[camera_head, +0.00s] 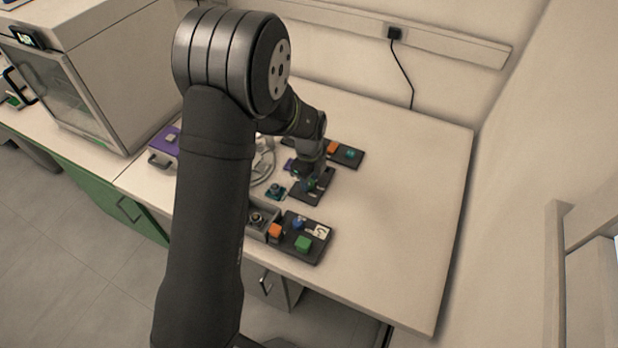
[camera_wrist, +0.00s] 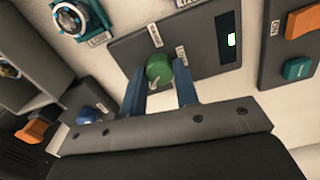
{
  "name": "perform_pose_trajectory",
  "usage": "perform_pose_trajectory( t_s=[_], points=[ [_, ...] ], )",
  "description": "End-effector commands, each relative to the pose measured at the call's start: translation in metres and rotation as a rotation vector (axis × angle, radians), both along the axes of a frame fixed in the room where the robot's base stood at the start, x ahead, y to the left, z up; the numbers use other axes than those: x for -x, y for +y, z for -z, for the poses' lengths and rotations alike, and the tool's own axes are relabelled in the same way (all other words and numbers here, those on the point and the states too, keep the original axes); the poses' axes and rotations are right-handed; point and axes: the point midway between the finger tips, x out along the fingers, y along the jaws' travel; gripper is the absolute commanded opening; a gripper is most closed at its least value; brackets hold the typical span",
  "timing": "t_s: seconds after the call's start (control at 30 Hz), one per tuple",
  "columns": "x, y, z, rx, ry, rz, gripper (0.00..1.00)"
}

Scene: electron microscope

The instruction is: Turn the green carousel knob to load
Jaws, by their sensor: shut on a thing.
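The green carousel knob (camera_wrist: 159,68) sits on a dark panel (camera_wrist: 205,45) in the wrist view, with a pale pointer mark on it and small white labels around it. In the head view my gripper (camera_head: 313,183) reaches down onto the dark panel (camera_head: 318,192) in the middle of the bench, and the knob is mostly hidden there.
A panel with an orange button (camera_wrist: 303,22) and a teal button (camera_wrist: 297,68) lies to the right in the wrist view. The bench (camera_head: 400,200) is clear to the right.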

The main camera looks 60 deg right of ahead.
Motion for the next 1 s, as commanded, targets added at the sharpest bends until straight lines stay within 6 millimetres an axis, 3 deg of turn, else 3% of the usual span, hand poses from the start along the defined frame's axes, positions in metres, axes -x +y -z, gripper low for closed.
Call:
perform_pose_trajectory(
  t_s=[0.27, 1.0],
  points=[
    [-0.0001, -0.0001, -0.0004, 0.000, 0.000, -0.159, 0.05],
    [-0.0001, -0.0002, -0.0006, 0.001, 0.000, -0.854, 0.05]
  ],
)
